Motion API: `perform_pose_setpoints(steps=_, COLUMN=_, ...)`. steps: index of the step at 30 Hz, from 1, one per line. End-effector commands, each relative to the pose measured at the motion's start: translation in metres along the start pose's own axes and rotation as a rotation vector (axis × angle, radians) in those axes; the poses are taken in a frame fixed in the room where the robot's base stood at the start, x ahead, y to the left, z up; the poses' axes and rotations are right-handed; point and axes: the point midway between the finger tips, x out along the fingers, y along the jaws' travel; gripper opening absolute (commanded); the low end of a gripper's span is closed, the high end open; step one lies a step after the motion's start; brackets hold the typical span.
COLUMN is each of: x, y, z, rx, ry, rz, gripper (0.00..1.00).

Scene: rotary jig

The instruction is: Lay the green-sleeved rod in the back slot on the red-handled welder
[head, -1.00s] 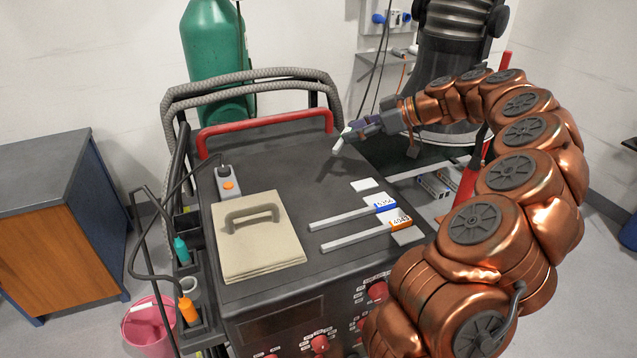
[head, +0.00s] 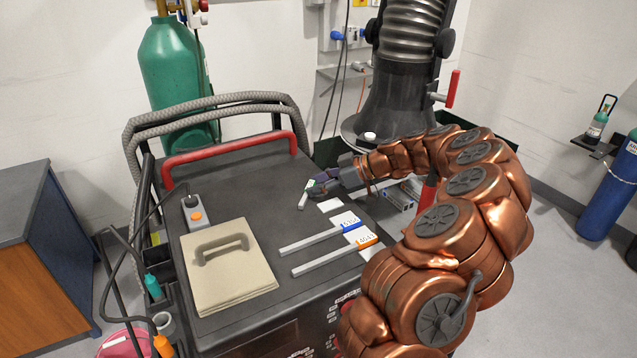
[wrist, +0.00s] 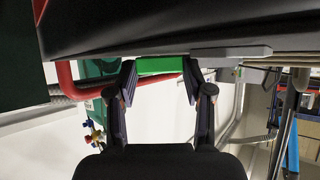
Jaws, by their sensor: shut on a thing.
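The welder (head: 235,176) has a dark flat top and a red handle (head: 230,158) along its back edge. My gripper (head: 313,187) is above the right part of the top, shut on the green-sleeved rod (head: 303,200). The wrist view shows the green sleeve (wrist: 160,66) between my fingertips and the grey rod (wrist: 230,52) extending to the right. The rod appears just above the top; whether it touches is unclear. A bare white label (head: 330,206) lies nearby, behind the blue-sleeved rod (head: 312,240) and orange-sleeved rod (head: 325,258).
Hoses (head: 215,105) and a green cylinder (head: 180,75) stand behind. A dark column (head: 400,95) stands at back right.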

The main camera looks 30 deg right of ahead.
Motion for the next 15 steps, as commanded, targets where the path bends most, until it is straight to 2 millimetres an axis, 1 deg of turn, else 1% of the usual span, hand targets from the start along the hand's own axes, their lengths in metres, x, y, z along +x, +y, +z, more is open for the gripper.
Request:
perform_pose_setpoints(steps=8, x=0.0018, y=0.0001, z=0.0031, rx=0.000, ry=0.000, rz=0.000, gripper=0.28)
perform_pose_setpoints(steps=9, x=0.0014, y=0.0000, z=0.0024, rx=0.000, ry=0.000, rz=-0.001, gripper=0.53)
perform_pose_setpoints(steps=15, x=0.0012, y=0.0000, z=0.0020, rx=0.001, ry=0.000, rz=-0.001, gripper=0.74)
